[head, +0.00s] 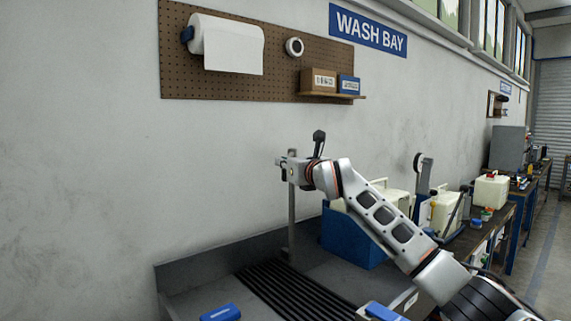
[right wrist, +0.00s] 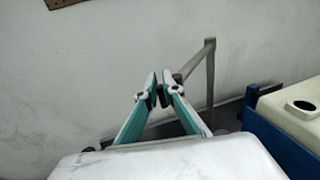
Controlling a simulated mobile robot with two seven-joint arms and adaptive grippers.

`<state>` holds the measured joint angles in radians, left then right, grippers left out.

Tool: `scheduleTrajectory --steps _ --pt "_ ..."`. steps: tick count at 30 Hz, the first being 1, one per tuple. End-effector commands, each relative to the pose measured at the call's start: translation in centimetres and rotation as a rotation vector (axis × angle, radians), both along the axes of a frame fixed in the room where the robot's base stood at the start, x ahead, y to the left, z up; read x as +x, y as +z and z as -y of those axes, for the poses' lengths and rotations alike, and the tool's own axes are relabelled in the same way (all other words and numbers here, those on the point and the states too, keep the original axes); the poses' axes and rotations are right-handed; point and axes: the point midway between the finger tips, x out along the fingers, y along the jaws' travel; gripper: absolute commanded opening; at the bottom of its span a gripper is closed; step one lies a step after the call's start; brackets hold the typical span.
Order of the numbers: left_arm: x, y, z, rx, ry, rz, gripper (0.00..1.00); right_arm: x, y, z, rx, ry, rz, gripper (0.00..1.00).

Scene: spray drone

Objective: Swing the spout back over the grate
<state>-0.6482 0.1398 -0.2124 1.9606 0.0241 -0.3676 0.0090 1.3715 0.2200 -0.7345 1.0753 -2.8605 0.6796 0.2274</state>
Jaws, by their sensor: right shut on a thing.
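The grey metal spout (right wrist: 194,62) runs from the top of its upright post (right wrist: 210,85) toward my gripper in the right wrist view. In the head view the post (head: 291,225) rises at the back of the wash basin, and my gripper mostly hides the spout. My right gripper (head: 283,165) is at the top of the post. In the right wrist view its fingertips (right wrist: 161,90) are closed together at the spout's free end, gripping it. The black slatted grate (head: 290,290) lies in the basin, below and in front of the post. My left gripper is not in view.
A blue crate (head: 345,240) with pale containers stands right of the post, partly behind my right arm. A blue block (head: 220,313) lies at the bottom, left of the grate. A pegboard (head: 280,60) with a paper roll and small shelf hangs above on the wall.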

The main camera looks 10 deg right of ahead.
Motion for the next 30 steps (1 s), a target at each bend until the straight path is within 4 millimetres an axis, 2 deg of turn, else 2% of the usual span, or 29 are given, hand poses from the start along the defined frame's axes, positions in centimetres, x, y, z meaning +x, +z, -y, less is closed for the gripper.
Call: scheduleTrajectory --steps 5,6,8,23,26,30 --pt "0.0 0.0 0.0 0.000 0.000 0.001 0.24 -0.1 -0.3 -0.4 0.000 0.005 -0.004 0.00" --pt "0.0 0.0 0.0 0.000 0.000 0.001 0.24 -0.1 -0.3 -0.4 0.000 0.006 -0.004 0.12" --pt "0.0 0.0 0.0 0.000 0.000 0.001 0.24 -0.1 -0.3 -0.4 0.000 0.006 -0.004 0.24" --pt "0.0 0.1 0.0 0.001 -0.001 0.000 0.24 0.0 0.1 0.0 0.000 0.001 -0.002 0.24" --pt "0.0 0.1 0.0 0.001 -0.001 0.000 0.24 0.0 1.3 -0.1 0.000 0.001 0.001 0.24" --pt "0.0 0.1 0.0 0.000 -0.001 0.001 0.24 -0.1 3.8 -0.2 0.001 0.002 0.003 0.24"
